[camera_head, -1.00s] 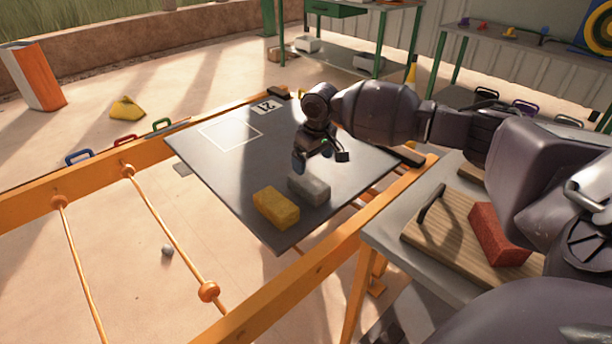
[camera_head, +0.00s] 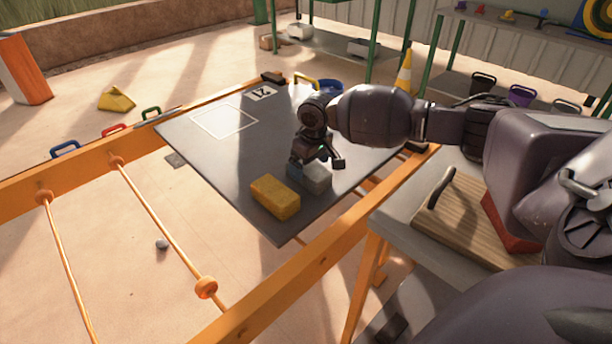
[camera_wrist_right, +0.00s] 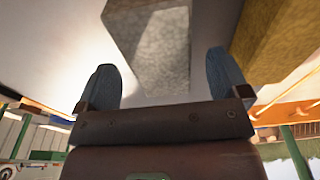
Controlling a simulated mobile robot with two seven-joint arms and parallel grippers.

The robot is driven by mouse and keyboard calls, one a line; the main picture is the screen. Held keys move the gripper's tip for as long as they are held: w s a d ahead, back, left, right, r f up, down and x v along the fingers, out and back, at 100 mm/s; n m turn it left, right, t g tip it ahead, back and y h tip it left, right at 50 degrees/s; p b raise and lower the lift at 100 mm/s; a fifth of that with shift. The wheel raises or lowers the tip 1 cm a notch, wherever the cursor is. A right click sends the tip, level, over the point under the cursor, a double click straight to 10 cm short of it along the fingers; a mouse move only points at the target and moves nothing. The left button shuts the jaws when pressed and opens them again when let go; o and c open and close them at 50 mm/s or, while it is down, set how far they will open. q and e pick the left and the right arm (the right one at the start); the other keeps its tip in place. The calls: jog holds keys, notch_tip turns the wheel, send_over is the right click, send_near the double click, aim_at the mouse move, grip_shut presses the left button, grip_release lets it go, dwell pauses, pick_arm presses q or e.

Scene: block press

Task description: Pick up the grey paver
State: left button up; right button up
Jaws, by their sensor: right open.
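The grey paver (camera_head: 317,180) lies on the dark board (camera_head: 215,160), partly hidden by my right gripper in the head view. In the right wrist view the grey paver (camera_wrist_right: 155,50) shows ahead of and between the two fingers. My right gripper (camera_head: 313,166) is open above the paver, its blue-grey fingertips (camera_wrist_right: 165,80) spread wide; I cannot tell whether they touch it. A yellow paver (camera_head: 275,197) lies beside the grey one, to its left, and fills the upper right corner of the right wrist view (camera_wrist_right: 275,40). My left gripper is not in view.
An orange wooden frame (camera_head: 290,295) surrounds the board. A white square outline (camera_head: 224,121) is marked on the board's far part. At right, a side table carries a wooden board with a handle (camera_head: 465,215) and a red brick (camera_head: 505,225).

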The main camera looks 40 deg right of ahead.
aim_at(309, 168)
notch_tip(309, 168, down, 3)
jog(key=shift+w+r, duration=0.1)
jog(key=shift+r, duration=0.1)
jog(key=shift+w+f+b, duration=0.1)
jog(key=shift+f+b, duration=0.2)
jog(key=shift+r, duration=0.15)
jog(key=c, duration=1.4)
jog(key=shift+r, duration=0.1)
jog(key=shift+c, duration=0.9)
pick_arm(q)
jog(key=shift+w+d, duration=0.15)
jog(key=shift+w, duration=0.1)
pick_arm(e)
jog(key=shift+r, duration=0.1)
